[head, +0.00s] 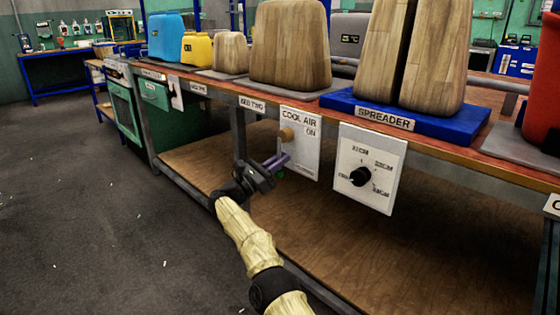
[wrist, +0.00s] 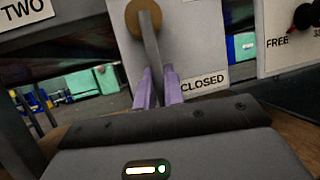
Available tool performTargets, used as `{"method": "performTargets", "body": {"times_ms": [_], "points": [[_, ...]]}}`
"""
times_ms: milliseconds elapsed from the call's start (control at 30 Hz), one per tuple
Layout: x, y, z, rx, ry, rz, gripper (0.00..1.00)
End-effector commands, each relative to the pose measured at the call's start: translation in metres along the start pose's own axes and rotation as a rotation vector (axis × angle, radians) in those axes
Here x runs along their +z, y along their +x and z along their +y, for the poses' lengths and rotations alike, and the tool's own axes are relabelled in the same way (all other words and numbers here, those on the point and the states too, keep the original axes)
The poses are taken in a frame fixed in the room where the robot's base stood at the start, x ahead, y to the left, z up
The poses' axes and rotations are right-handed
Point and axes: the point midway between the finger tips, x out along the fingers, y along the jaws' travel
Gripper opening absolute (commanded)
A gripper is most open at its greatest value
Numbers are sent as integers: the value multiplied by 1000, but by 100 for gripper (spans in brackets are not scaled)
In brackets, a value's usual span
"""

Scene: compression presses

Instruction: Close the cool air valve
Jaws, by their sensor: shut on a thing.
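The cool air valve sits on a white panel (head: 305,155) marked "COOL AIR" and "ON" under the bench edge. Its round tan knob (head: 287,134) also shows in the wrist view (wrist: 137,17). In the wrist view a grey valve lever (wrist: 151,50) runs down from the knob, leaning slightly right. My gripper (head: 278,162) is just below the knob; its purple fingers, also in the wrist view (wrist: 158,88), are shut on the lever's lower part. The word "CLOSED" (wrist: 203,84) is just right of the fingers. The lever's end is hidden between the fingers.
A white dial panel (head: 369,167) with a black knob is right of the valve. Above on the bench (head: 230,88) stand wooden-looking presses and a blue "SPREADER" base (head: 400,116). A wooden lower shelf (head: 350,240) lies beneath. Open floor (head: 90,200) is at left.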

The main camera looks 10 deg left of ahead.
Motion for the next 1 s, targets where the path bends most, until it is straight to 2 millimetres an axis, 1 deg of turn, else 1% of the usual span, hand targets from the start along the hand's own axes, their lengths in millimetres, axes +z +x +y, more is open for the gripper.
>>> {"method": "performTargets", "body": {"times_ms": [67,100,167,200,500,667,767,1000], "points": [[0,-2,2,10,0,1,0],[0,-2,2,11,1,1,18],[0,-3,2,11,1,1,30],[0,-3,2,11,1,1,32],[2,-5,3,10,1,0,32],[2,-15,3,11,0,1,32],[3,-28,3,14,0,1,32],[5,-75,2,14,-1,0,32]]}}
